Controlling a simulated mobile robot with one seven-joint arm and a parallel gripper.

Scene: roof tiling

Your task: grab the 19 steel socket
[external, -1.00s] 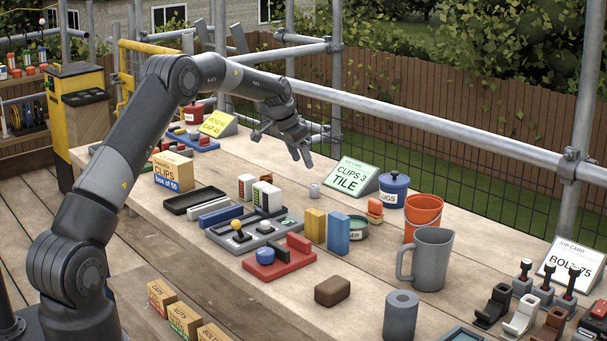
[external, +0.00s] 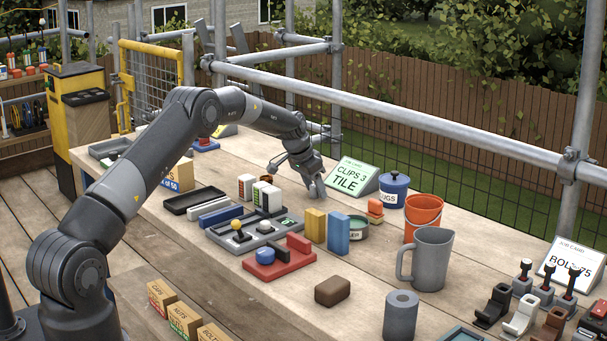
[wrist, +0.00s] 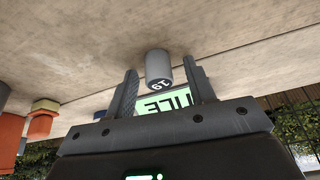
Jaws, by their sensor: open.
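The steel socket (wrist: 158,68) is a small grey cylinder marked 19. In the wrist view, which is upside down, it stands on the wooden bench between the two fingers of my gripper (wrist: 160,88), with a gap on each side. In the external view my gripper (external: 315,190) is low over the bench, left of the green CLIPS 3 TILE card (external: 350,174). There the socket is mostly hidden by the fingers. My gripper is open.
A blue lidded pot (external: 394,190) and an orange bucket (external: 423,212) stand to the right. A yellow block (external: 315,225), a blue block (external: 338,233) and a green tin (external: 356,229) stand in front. The bench is bare just around the socket.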

